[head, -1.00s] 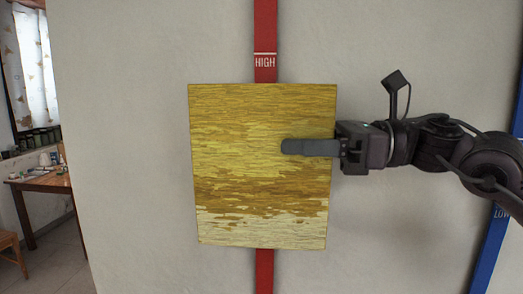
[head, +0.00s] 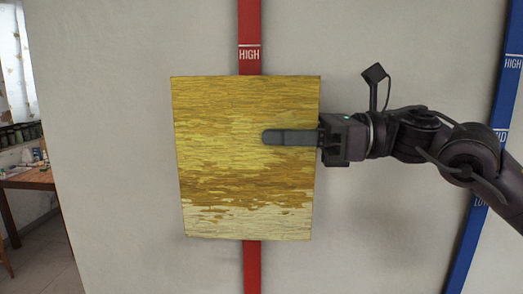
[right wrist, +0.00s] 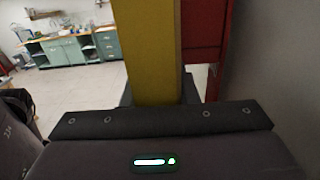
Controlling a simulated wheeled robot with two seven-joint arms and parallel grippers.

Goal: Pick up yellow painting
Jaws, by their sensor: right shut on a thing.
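The yellow painting (head: 240,185) is a rectangular panel with yellow and ochre streaks and a paler bottom. In the head view it is upright with a slight tilt, in front of the red stripe on the wall. My right gripper (head: 292,137) reaches in from the right and is shut on its right edge, with one finger lying across its front face. In the right wrist view the painting's yellow edge (right wrist: 148,45) stands between the jaws. The far finger is hidden behind the painting. My left gripper is not in view.
A red stripe (head: 250,22) marked HIGH runs down the pale wall (head: 400,60) behind the painting. A blue stripe (head: 507,85) with height labels is at the right. A wooden table (head: 30,180) stands at the far left. The wrist view shows green cabinets (right wrist: 65,51) beyond open floor.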

